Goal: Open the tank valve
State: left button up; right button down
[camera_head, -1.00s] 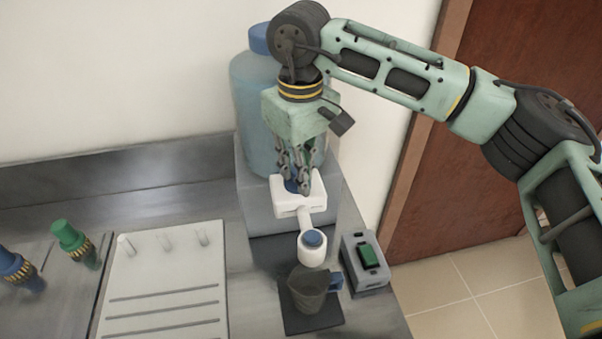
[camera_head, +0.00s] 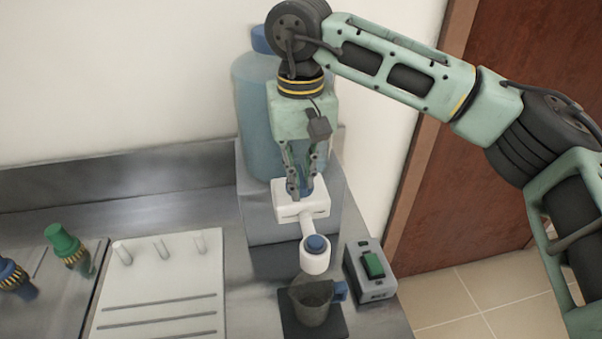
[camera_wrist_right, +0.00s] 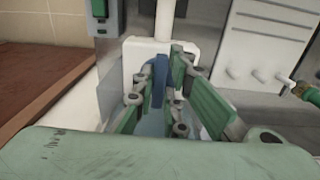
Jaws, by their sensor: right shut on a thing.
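The tank (camera_head: 257,95) is a bluish translucent bottle with a blue cap, standing on a grey block behind my right arm. A white tap body (camera_head: 301,208) sticks out at its front, with a spout ending in a blue-topped round outlet (camera_head: 315,245). The blue valve handle sits on the white body and also shows in the right wrist view (camera_wrist_right: 159,80). My right gripper (camera_head: 300,192) points down over the white body, its fingers closed around the blue handle. In the right wrist view the fingers (camera_wrist_right: 160,95) flank the handle. My left gripper is not in view.
A grey cup (camera_head: 311,303) with a blue handle stands on a dark pad below the outlet. A grey box with a green switch (camera_head: 373,265) is to its right. A white rack (camera_head: 160,285) and green and blue fittings (camera_head: 66,246) lie left.

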aim_at(301, 179)
jog(key=c, duration=1.8)
grip_release()
jog(key=shift+r, duration=0.1)
notch_tip(301, 179, up, 12)
